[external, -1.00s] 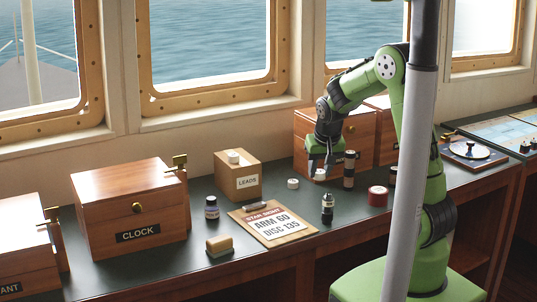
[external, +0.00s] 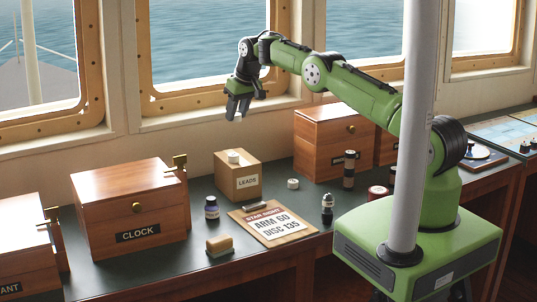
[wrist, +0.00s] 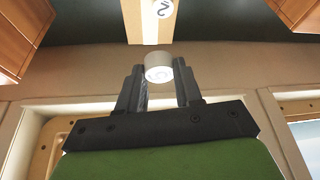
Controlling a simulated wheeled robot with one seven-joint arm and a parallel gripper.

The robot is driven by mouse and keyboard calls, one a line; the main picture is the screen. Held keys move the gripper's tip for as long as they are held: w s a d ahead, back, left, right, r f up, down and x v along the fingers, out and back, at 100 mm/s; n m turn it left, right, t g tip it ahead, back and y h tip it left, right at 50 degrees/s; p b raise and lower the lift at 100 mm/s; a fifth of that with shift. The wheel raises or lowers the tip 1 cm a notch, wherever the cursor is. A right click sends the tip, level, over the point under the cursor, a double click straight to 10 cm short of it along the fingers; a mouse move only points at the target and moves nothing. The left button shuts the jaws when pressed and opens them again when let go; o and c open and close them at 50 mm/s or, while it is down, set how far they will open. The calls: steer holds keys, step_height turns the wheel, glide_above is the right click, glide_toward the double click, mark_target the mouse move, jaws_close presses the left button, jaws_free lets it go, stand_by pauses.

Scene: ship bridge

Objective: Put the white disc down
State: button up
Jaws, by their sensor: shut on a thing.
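My gripper (external: 238,116) is raised high in front of the window, above the LEADS box (external: 247,183). It is shut on a white disc (wrist: 158,68), which shows between the fingertips in the wrist view. A third white disc (external: 293,183) lies on the dark counter, right of the box.
The CLOCK chest (external: 133,208) stands left of the box, and another wooden chest (external: 328,145) stands to its right. A paper card (external: 275,222) lies in front, near a small bottle (external: 212,207), a brush (external: 219,245) and dark cylinders (external: 348,170). The window frame (external: 205,103) is behind my gripper.

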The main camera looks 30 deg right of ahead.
mark_target(236, 154)
steer(key=shift+w+a+r, duration=0.1)
steer(key=shift+a+r, duration=0.1)
steer(key=shift+r, duration=0.1)
step_height(236, 154, down, 10)
steer(key=shift+f+b, duration=0.15)
steer(key=shift+b, duration=0.85)
